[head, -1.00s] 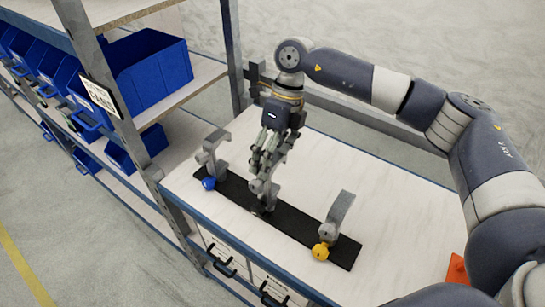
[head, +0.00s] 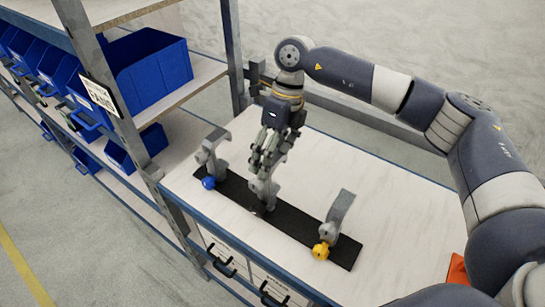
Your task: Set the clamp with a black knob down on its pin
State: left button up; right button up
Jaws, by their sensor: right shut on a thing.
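The grey clamp with a black knob (head: 264,192) is at the middle of the black strip (head: 289,222), between two other clamps. My right gripper (head: 265,162) comes down on it from above and is shut on its upper part. The clamp is upright with its lower end at the strip; I cannot tell whether it touches. Its knob is dark against the strip and hard to make out, and its pin is hidden. My left gripper is not in view.
A clamp with a blue knob (head: 208,183) stands at the strip's left end, and one with a yellow knob (head: 321,251) at its right end. A shelf post (head: 233,60) rises behind left, near blue bins (head: 150,80). An orange thing (head: 457,270) lies at the right. The white tabletop (head: 385,200) is otherwise clear.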

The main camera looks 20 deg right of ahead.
jog(key=shift+f+b, duration=0.9)
jog(key=shift+f, duration=0.3)
jog(key=o, duration=2.2)
jog(key=c, duration=0.6)
jog(key=shift+p+v, duration=2.85)
jog(key=shift+v, duration=2.7)
jog(key=shift+s+a+f, duration=0.1)
